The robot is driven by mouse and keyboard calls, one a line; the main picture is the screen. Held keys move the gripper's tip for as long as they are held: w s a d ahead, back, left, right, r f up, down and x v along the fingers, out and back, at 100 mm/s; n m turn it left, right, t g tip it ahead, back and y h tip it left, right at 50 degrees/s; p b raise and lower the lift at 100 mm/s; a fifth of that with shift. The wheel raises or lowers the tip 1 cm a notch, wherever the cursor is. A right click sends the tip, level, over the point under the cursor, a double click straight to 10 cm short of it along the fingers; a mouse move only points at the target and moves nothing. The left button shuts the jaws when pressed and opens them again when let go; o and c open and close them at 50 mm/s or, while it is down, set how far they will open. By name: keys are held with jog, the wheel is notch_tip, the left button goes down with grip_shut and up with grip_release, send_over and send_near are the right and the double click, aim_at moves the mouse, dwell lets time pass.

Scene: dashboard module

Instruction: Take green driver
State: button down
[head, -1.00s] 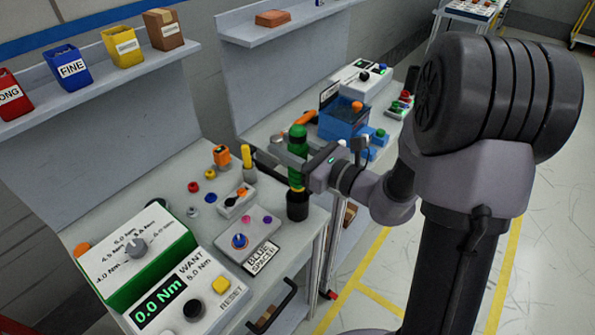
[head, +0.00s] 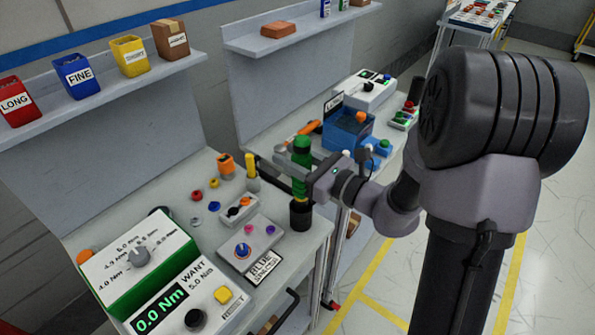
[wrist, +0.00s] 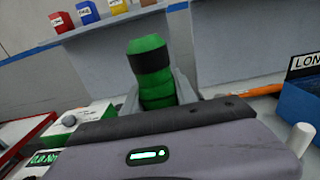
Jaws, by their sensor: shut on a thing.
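The green driver (head: 301,158) stands upright near the front edge of the workbench, at the middle of the head view. It has a green body with a dark band, and its lower end is at a black cup-like holder (head: 300,214). I cannot tell whether it is still seated in the holder. My gripper (head: 298,172) is shut on the driver's body from the right. In the wrist view the driver's green top (wrist: 150,62) rises between the fingers, and its lower part is hidden behind my gripper.
A torque tester (head: 140,252) with a green side stands at the bench's front left. A small grey box with knobs (head: 247,250) and an orange-and-white switch block (head: 237,212) lie left of the holder. Bins line the shelf (head: 60,112).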

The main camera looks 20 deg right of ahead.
notch_tip(320, 180, up, 11)
jog(key=p, duration=0.5)
